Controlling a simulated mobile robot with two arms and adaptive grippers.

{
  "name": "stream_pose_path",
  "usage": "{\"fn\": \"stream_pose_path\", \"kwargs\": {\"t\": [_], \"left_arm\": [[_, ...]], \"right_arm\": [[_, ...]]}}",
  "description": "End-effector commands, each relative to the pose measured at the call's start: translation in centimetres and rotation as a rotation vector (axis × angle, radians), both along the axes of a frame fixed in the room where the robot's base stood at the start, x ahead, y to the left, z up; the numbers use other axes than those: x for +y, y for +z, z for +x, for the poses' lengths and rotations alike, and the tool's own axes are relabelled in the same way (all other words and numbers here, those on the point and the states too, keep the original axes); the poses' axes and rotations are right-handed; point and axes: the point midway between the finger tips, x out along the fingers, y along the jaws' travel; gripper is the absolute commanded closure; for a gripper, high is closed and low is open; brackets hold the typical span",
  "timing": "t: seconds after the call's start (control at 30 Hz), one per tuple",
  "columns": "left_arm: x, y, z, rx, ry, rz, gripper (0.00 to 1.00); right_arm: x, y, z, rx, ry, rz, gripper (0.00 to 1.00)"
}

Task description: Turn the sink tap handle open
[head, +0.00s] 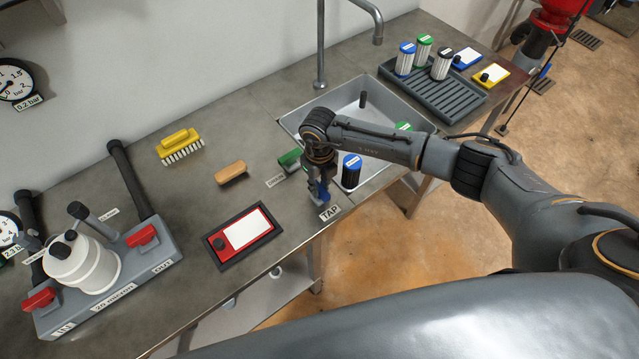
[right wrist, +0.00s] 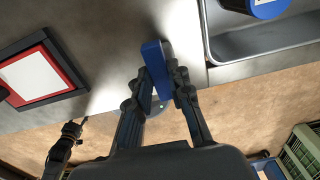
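The blue tap handle (right wrist: 153,55) stands at the front edge of the steel counter, by the TAP label (head: 330,212). In the head view my right gripper (head: 319,195) points down over it and hides much of it. In the right wrist view the two fingers of my right gripper (right wrist: 163,84) lie along both sides of the blue handle and appear closed on it. The tap spout (head: 378,30) curves over the grey sink (head: 345,98) at the back. A dark arm end, seemingly my left gripper (right wrist: 70,132), hangs low in the right wrist view; its fingers are unclear.
A green handle (head: 290,160) is just left of my right gripper. A blue-capped cartridge (head: 351,172) stands close on its right. The manifold (head: 150,262) is farther left.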

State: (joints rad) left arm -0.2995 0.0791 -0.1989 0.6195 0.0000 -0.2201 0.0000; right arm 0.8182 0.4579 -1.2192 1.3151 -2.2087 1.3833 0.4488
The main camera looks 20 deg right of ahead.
Motion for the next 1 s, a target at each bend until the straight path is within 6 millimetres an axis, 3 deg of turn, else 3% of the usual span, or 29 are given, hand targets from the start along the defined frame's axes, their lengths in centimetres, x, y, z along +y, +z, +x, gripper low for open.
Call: {"fn": "stream_pose_path", "kwargs": {"t": [0.47,1.0], "left_arm": [[0.0,-1.0,0.0,0.000,-0.001,0.000,0.60],[0.0,-6.8,0.0,0.000,-0.002,0.000,0.60]], "right_arm": [[-0.1,-0.2,0.0,-0.001,0.063,-0.001,1.00],[-0.1,-0.6,0.1,-0.003,0.509,-0.002,1.00]]}}
